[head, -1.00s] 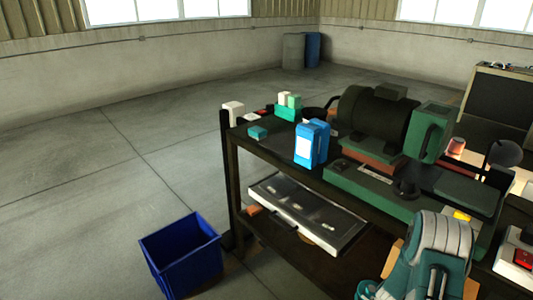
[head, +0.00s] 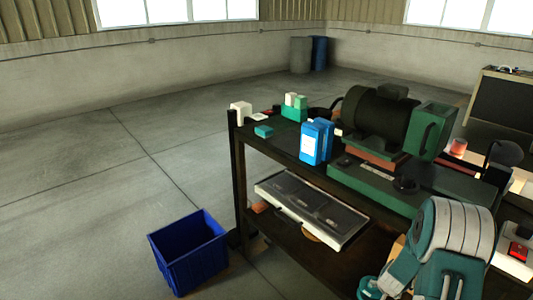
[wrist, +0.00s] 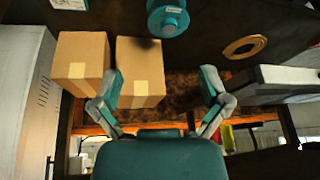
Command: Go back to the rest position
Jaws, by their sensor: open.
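My gripper (wrist: 160,112) shows in the wrist view with its two fingers spread wide apart. It is open and nothing is between the fingers. Two cardboard boxes (wrist: 82,62) are beyond the left finger, one of them partly behind it. In the head view my arm is folded at the lower right, and the gripper's fingers are not visible there.
A dark workbench (head: 285,160) carries a green grinder-like machine (head: 378,120), blue containers (head: 316,141) and small blocks. A grey case (head: 312,208) lies on its lower shelf. A blue bin (head: 189,252) stands on the floor at its left. The floor further left is clear.

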